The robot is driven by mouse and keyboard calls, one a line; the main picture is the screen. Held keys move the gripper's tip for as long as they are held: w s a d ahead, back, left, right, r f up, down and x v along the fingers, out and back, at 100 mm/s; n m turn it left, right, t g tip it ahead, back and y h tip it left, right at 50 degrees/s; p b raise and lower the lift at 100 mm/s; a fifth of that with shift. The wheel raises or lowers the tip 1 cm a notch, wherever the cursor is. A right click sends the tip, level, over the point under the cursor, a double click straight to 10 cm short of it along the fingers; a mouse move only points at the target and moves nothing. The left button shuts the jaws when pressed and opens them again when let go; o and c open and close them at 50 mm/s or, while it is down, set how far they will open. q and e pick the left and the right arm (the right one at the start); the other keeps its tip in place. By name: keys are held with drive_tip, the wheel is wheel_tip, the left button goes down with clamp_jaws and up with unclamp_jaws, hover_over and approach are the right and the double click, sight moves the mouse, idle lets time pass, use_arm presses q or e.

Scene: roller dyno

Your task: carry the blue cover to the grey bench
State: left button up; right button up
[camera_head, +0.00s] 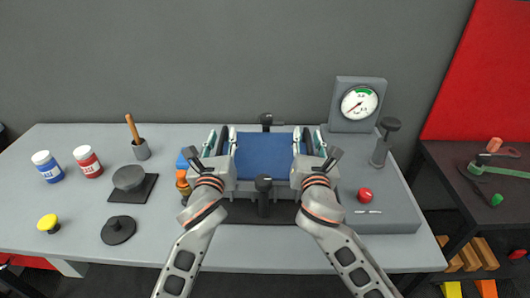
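The blue cover (264,155) is a flat dark-blue panel at the middle of the grey bench (150,240). It lies over a dark device with black knobs behind and in front; I cannot tell whether it rests on the device or is raised. My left gripper (217,147) is at the cover's left side and my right gripper (315,147) is at its right side. Both are at about the same height in the picture. The finger gaps are hard to make out, so I cannot tell whether either is shut on the cover.
Left on the bench are a blue-labelled jar (47,167), a red-labelled jar (88,161), a cup with a wooden handle (141,149), black discs and a yellow knob (48,223). Right are a gauge (359,103), a red button (365,195) and a dark side table (450,160).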

use_arm(q)
drive_tip(key=shift+c, duration=0.3)
use_arm(e)
drive_tip(key=shift+c, duration=0.3)
use_arm(q)
clamp_jaws()
use_arm(e)
clamp_jaws()
use_arm(q)
drive_tip(key=shift+r, duration=0.25)
use_arm(e)
drive_tip(key=shift+r, duration=0.2)
